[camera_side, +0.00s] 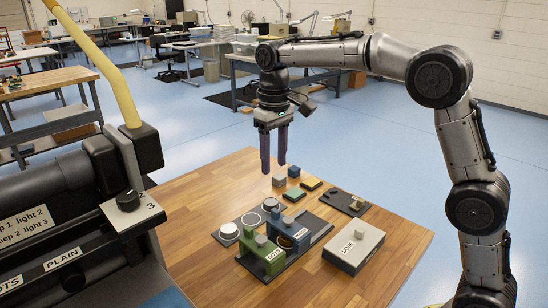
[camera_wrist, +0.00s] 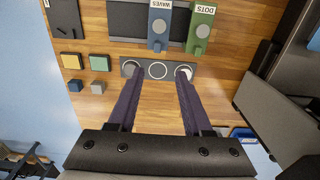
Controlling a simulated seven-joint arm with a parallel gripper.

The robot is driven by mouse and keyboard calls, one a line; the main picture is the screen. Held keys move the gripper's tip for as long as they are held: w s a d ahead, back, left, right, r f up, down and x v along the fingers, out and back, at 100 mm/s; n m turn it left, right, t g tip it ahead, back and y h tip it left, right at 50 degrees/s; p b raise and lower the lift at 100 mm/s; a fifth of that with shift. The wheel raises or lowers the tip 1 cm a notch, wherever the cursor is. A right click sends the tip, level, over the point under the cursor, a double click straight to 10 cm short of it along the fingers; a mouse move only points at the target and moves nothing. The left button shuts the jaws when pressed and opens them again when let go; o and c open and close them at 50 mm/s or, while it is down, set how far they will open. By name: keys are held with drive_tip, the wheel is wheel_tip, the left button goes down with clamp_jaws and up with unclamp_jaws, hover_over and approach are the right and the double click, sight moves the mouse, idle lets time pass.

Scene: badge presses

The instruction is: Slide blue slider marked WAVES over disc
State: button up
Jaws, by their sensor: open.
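The blue slider marked WAVES (camera_side: 303,232) lies on a dark track beside the green slider marked DOTS (camera_side: 262,258); each has a round grey knob. In the wrist view the blue slider (camera_wrist: 158,28) is at top centre, left of the green slider (camera_wrist: 202,22). A dark strip (camera_wrist: 144,66) just below the sliders there has three round places. A pale disc (camera_wrist: 131,68) fills the left one, a ring outline marks the middle one, and a finger partly covers the pale right one. My gripper (camera_side: 273,167) is open and empty, above the table; its purple fingers (camera_wrist: 159,77) point toward the strip.
A grey box marked DONE (camera_side: 355,247) stands right of the sliders. Small cubes (camera_side: 279,181) and flat pads (camera_side: 311,183) lie behind them, near a dark tray (camera_side: 346,202). A large machine with a yellow lever (camera_side: 93,58) fills the left. The front wood is clear.

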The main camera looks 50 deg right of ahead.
idle(0.3)
wheel_tip(320, 180, up, 7)
idle(0.9)
idle(0.3)
drive_tip(key=s+d+r+t, duration=0.1)
drive_tip(key=s+r, duration=0.6)
drive_tip(key=s+d+f+t, duration=0.1)
drive_tip(key=s+t, duration=0.1)
drive_tip(key=s, duration=1)
drive_tip(key=s+f+t, duration=0.1)
drive_tip(key=s+f, duration=0.4)
drive_tip(key=f, duration=0.3)
drive_tip(key=s+d+f+t, duration=0.1)
drive_tip(key=s+f, duration=0.4)
drive_tip(key=f, duration=0.3)
drive_tip(key=shift+s+t, duration=0.2)
drive_tip(key=shift+t, duration=0.1)
